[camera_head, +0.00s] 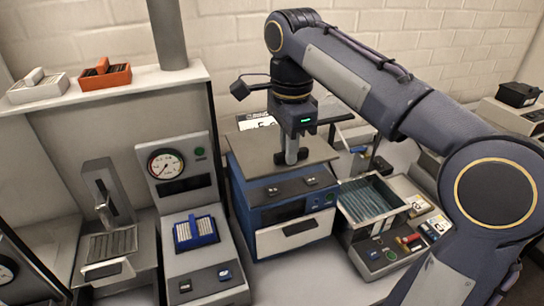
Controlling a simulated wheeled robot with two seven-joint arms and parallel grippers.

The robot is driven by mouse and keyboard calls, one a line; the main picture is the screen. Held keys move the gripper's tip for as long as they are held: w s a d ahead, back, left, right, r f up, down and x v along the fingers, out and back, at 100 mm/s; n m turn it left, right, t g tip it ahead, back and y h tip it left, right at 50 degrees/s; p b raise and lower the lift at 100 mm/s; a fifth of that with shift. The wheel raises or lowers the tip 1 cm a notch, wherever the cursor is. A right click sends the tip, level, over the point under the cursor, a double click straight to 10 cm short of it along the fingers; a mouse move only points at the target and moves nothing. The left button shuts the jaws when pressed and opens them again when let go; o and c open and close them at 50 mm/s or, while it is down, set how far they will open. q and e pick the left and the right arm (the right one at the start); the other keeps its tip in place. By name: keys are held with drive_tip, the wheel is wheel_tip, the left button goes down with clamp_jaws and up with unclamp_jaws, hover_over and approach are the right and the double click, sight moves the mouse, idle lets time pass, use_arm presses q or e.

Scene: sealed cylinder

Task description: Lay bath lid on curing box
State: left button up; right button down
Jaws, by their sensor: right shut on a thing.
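My right gripper (291,150) reaches down from above and is shut on the upright handle of a flat grey lid (262,163). The lid lies level at the top of the blue curing box (248,192). It covers most of the box's top, and I cannot tell whether it touches or hovers just above. The box has dark buttons and a pale front drawer (298,233). To its right is an uncovered bath (372,203) with a ribbed, blue-grey inside. My left gripper is not in view.
A gauge station (180,185) with a blue rack (196,232) stands left of the box. Further left is a grey press-like stand (108,215). A shelf (115,92) holds an orange tray (105,77) and a white tray (38,88). Small cards (436,226) lie right of the bath.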

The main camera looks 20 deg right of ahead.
drive_tip(key=w+f, duration=0.1)
drive_tip(key=w, duration=0.1)
drive_tip(key=w+d+p, duration=0.1)
drive_tip(key=w, duration=0.1)
drive_tip(key=w+d+f+p, duration=0.1)
drive_tip(key=w, duration=0.1)
drive_tip(key=shift+w+d+f, duration=0.15)
drive_tip(key=shift+w+f, duration=0.15)
drive_tip(key=shift+f, duration=0.05)
drive_tip(key=w+f, duration=0.1)
drive_tip(key=w+d+f, duration=0.1)
drive_tip(key=f, duration=0.1)
drive_tip(key=w+f+p, duration=0.1)
drive_tip(key=f, duration=0.1)
drive_tip(key=shift+w+d, duration=0.15)
drive_tip(key=shift+w, duration=0.2)
drive_tip(key=f, duration=0.1)
drive_tip(key=w+f, duration=0.1)
drive_tip(key=f, duration=0.1)
drive_tip(key=shift+d+f+p, duration=0.15)
drive_tip(key=shift+f+p, duration=0.15)
drive_tip(key=shift+p, duration=0.05)
drive_tip(key=shift+f, duration=0.35)
drive_tip(key=shift+f, duration=0.15)
drive_tip(key=c, duration=1.4)
unclamp_jaws()
drive_tip(key=shift+c, duration=0.2)
